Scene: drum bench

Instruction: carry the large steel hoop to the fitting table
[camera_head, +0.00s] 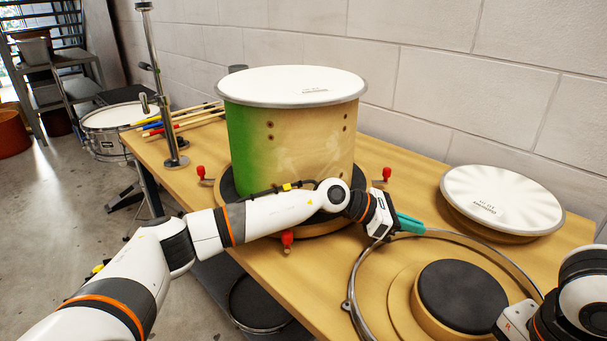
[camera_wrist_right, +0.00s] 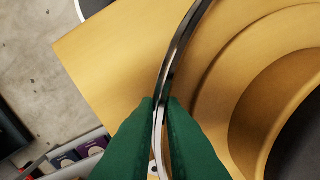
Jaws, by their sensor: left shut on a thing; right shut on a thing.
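The large steel hoop (camera_head: 353,285) is a thin metal ring around a round wooden base with a black pad (camera_head: 462,291) at the right of the wooden bench. I cannot tell whether it rests on the bench or hangs just above it. My left gripper (camera_head: 410,224), with teal fingers, is shut on the hoop's far left rim. My right arm is at the lower right of the head view, its fingers hidden there. In the right wrist view, the green fingers of my right gripper (camera_wrist_right: 164,108) are shut on the hoop's rim (camera_wrist_right: 181,45).
A drum shell (camera_head: 293,140), part green with a white head, stands on a round black base with red-knobbed clamps. A white drumhead (camera_head: 502,199) on a wooden round lies back right. Drumsticks (camera_head: 190,121) and a metal stand (camera_head: 162,95) are at left. A block wall runs behind.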

